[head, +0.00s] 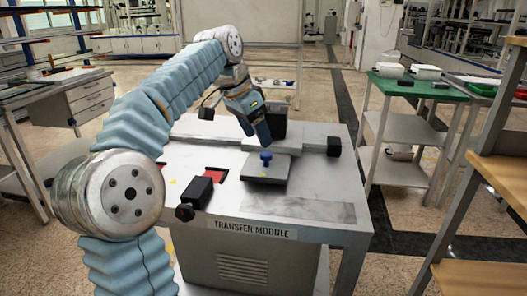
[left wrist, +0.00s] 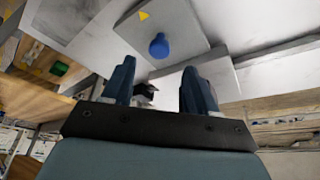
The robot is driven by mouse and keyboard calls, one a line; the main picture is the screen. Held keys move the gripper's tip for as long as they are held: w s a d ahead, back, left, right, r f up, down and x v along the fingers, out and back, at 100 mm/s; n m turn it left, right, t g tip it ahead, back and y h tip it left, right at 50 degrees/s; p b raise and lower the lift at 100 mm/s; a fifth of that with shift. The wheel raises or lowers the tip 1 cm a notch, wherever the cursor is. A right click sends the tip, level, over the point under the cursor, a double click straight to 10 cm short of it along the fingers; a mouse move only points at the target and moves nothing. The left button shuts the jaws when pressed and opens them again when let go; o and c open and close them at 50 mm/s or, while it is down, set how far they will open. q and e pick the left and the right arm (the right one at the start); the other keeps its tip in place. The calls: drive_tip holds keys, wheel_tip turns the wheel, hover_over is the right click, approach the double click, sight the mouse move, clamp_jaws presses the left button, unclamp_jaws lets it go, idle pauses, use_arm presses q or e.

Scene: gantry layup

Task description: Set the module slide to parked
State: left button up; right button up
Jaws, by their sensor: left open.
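The module slide is a grey square plate (head: 272,173) with an upright blue knob (head: 266,156), set against a rail on top of the transfer module table (head: 300,207). The plate (left wrist: 185,22) and blue knob (left wrist: 159,46) also show in the left wrist view, with a yellow triangle on the plate. My left gripper (head: 263,138) points down just above and behind the knob in the head view. Its two fingers (left wrist: 158,88) are apart with nothing between them, and the knob lies beyond their tips. I cannot tell the exact gap. My right gripper is out of view.
A black block (head: 334,147) sits at the rail's right end. A green-topped cart (head: 415,88) stands to the right, and wooden shelving (head: 500,180) at the right edge.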

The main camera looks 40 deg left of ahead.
sight(266, 154)
use_arm(q)
drive_tip(key=x, duration=0.6)
drive_tip(key=shift+b, duration=0.35)
clamp_jaws()
